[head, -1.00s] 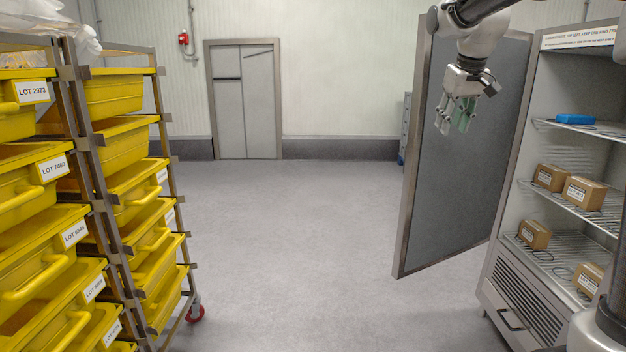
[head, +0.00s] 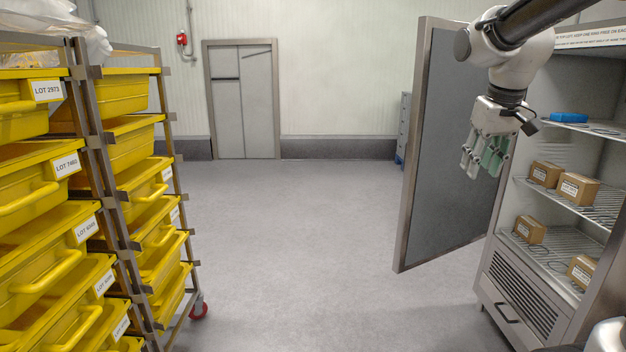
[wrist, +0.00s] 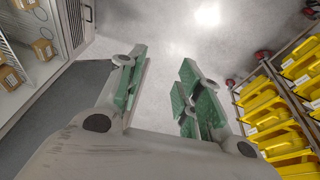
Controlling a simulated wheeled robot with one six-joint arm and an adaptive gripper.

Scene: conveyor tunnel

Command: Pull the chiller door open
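The chiller door (head: 440,150) is a grey panel with a metal frame and stands wide open, swung out from the chiller (head: 519,265) on the right. The lit chiller inside is plainly visible. My gripper (head: 484,162) hangs in front of the door's inner face, on the side toward the chiller opening, with its fingers pointing down. In the wrist view my gripper (wrist: 160,95) has its green-padded fingers apart with only floor between them. It holds nothing. No door handle shows in either view.
Wire shelves in the chiller hold small brown boxes (head: 578,188) and a blue pack (head: 569,118). A rack of yellow lot bins (head: 120,95) stands along the left. The grey floor (head: 290,240) between is clear. A closed double door (head: 243,100) is in the far wall.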

